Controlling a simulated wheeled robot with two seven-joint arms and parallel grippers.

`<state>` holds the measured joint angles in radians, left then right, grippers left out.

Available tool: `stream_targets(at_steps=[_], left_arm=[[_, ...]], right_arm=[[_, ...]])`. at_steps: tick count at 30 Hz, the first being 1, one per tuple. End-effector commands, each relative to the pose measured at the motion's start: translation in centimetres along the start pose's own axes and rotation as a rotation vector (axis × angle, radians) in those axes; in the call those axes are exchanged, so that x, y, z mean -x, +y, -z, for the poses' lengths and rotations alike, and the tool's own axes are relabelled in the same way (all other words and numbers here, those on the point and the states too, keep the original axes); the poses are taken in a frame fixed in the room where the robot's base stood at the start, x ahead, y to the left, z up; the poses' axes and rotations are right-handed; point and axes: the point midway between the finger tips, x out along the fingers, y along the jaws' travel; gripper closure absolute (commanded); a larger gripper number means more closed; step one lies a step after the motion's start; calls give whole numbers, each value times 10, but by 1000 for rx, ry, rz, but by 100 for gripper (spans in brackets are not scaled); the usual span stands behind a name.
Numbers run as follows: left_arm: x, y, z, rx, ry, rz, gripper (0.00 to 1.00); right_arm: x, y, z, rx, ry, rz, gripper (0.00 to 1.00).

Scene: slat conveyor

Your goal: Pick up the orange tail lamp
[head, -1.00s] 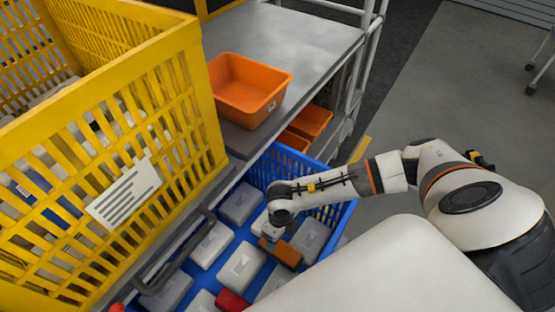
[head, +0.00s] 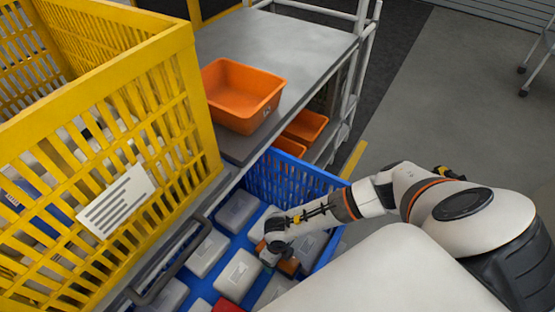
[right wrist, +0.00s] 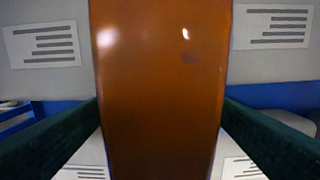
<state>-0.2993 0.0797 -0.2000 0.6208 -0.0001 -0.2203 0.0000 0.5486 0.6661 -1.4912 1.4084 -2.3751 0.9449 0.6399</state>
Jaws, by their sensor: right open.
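The orange tail lamp (head: 290,266) lies among grey labelled boxes in the blue crate (head: 295,180), partly hidden behind my right gripper (head: 274,258). In the right wrist view the lamp (right wrist: 160,70) fills the middle, very close and glossy. The dark green fingers of my right gripper (right wrist: 160,125) stand on either side of it. They are open, and I cannot tell whether either one touches the lamp. My left gripper is not in view.
Grey boxes (head: 238,274) surround the lamp, and a red item (head: 227,305) lies at the bottom edge. A tall yellow crate (head: 190,100) stands at left. An orange bin (head: 243,95) sits on the grey shelf (head: 290,45). Open floor lies to the right.

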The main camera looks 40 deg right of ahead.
Motion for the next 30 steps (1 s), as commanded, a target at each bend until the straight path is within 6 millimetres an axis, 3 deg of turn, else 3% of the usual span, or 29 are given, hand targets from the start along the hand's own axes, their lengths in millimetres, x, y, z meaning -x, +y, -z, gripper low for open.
stream_targets(at_steps=[2,12,20,30], left_arm=[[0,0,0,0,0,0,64],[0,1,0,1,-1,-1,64],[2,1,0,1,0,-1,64],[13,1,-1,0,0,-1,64]], right_arm=[[0,0,0,0,0,0,22],[1,0,0,0,1,0,75],[5,0,1,0,1,0,75],[67,1,1,0,3,1,75]])
